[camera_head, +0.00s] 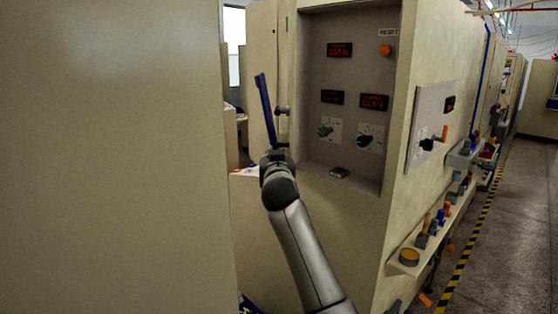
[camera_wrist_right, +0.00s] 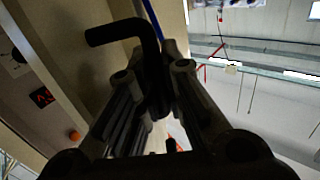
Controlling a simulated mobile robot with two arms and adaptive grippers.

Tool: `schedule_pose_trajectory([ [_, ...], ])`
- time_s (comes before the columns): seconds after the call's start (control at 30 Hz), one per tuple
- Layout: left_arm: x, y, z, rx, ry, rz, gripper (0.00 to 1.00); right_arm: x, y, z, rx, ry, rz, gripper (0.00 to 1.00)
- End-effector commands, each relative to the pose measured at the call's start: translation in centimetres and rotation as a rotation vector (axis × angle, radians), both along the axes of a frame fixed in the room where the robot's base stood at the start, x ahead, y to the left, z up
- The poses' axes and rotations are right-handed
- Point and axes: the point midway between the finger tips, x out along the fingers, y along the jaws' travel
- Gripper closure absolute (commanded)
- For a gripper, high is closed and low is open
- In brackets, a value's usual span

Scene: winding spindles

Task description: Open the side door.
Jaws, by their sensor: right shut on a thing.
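The cabinet (camera_head: 310,240) is beige, with a recessed control panel in its front. A narrow beige panel (camera_head: 262,50) stands left of the recess; I cannot tell for sure whether it is the side door. My right gripper (camera_head: 275,152) is at the recess's left edge, beside a blue strip (camera_head: 265,105). In the right wrist view, my right gripper (camera_wrist_right: 160,105) is shut on a black bent handle (camera_wrist_right: 125,33), whose free arm sticks out to the left. How the handle joins the door is hidden. My left gripper is not in view.
A large beige panel (camera_head: 110,150) fills the left side close by. The recess holds red displays (camera_head: 340,49), an orange button (camera_head: 385,50) and knobs. A ledge (camera_head: 405,268) with spools runs along the cabinet's right side. The aisle floor (camera_head: 510,230) at right is clear.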

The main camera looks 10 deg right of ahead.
Motion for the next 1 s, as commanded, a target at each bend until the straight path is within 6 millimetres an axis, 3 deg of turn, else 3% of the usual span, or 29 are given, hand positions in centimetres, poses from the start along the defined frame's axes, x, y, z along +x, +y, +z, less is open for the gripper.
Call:
schedule_pose_trajectory([
  [0.4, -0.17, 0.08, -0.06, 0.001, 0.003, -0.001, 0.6, 0.03, 0.13, -0.06, 0.0, 0.001, 0.001, 1.0],
  [0.43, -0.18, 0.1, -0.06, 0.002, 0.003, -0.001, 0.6, 0.03, 0.13, -0.05, 0.0, 0.001, 0.001, 0.88],
  [0.5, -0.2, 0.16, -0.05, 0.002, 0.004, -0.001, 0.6, 0.03, 0.12, -0.05, 0.0, 0.001, 0.001, 0.81],
  [1.0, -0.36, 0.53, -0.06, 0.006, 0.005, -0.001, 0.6, -0.94, 0.19, -0.05, 0.001, -0.001, 0.001, 0.81],
])
